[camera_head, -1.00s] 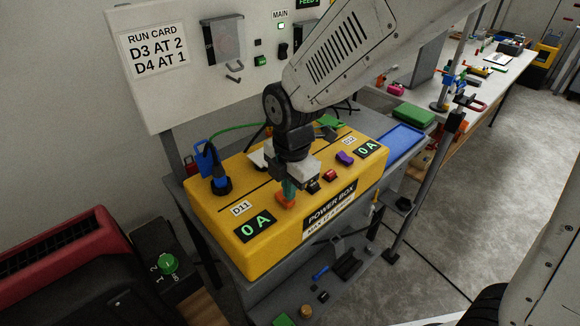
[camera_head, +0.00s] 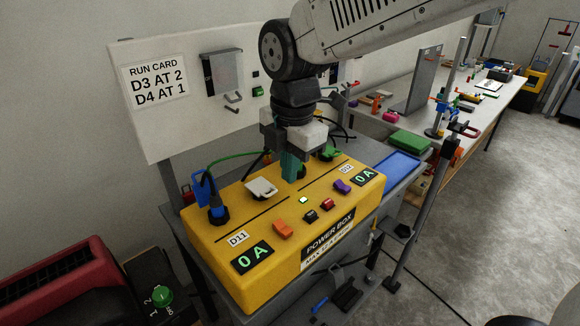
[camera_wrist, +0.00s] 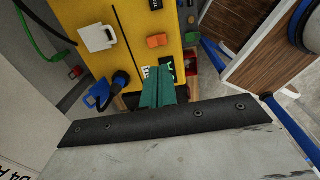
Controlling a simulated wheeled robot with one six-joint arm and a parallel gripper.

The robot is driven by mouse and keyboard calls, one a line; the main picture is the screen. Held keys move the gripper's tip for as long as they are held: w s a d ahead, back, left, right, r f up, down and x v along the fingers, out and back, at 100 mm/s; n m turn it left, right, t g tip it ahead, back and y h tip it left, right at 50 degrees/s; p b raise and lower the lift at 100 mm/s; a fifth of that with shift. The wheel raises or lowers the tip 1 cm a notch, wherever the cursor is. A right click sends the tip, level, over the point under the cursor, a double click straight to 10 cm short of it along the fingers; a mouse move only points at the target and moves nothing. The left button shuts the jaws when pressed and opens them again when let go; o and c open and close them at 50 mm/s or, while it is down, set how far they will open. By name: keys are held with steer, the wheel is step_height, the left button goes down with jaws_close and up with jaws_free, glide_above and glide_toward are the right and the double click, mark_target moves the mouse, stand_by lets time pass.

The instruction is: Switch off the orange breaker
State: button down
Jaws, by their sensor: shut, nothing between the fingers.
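The orange breaker (camera_head: 283,230) is a small rocker on the top of the yellow power box (camera_head: 215,262), near the D11 label. Its on or off position cannot be told. It also shows in the wrist view (camera_wrist: 157,41), beyond the fingertips. My gripper (camera_head: 291,178) has teal fingers pressed together and empty. It points down above the box, behind and slightly right of the orange breaker and apart from it. The D11 display (camera_head: 252,257) and the D12 display (camera_head: 365,177) both read 0 A.
A blue tray (camera_head: 401,140) is to the right.

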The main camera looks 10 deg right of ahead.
mark_target(279, 224)
steer(key=shift+w+a+r+t, duration=0.15)
steer(key=shift+w+a+t, duration=0.1)
steer(key=shift+a+t, duration=0.1)
steer(key=f, duration=0.4)
steer(key=w+f, duration=0.1)
steer(key=f, duration=0.4)
steer(key=a+f, duration=0.1)
steer(key=f, duration=0.4)
steer(key=shift+w, duration=0.2)
